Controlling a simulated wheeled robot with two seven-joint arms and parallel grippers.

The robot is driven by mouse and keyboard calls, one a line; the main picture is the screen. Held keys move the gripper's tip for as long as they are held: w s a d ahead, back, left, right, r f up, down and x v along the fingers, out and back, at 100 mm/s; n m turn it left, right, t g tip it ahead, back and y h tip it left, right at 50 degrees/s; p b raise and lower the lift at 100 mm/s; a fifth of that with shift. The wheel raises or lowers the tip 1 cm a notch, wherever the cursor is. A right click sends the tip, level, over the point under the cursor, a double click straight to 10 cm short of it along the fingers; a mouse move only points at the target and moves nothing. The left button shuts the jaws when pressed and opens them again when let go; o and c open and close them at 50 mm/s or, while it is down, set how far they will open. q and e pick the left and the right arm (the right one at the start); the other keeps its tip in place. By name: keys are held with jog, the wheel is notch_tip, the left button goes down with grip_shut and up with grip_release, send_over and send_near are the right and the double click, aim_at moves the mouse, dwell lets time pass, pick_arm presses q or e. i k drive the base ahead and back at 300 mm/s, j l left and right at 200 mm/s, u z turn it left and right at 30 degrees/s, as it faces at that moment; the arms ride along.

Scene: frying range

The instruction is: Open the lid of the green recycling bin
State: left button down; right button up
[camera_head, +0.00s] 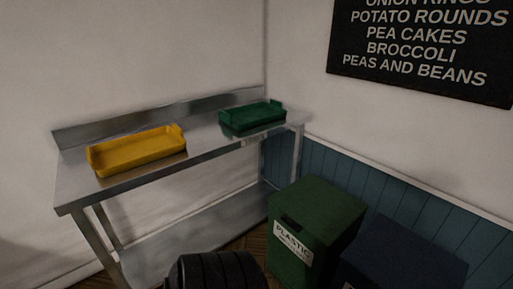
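The green recycling bin (315,235) stands on the floor at the lower right of the middle, with a white "PLASTIC" label (292,244) on its front. Its lid (318,205) is down and looks closed. A dark slot (291,219) shows at the front edge of the lid, above the label. The bottom of the bin is cut off by the frame. Neither of my grippers is in view.
A dark blue bin (405,258) stands close to the right of the green one. A steel table (75,185) with a yellow tray (136,162) and a green tray (252,123) stands left and behind. An unclear dark ribbed shape (215,271) is at the bottom edge.

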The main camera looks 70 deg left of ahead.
aim_at(310, 204)
jog(key=u, duration=1.9)
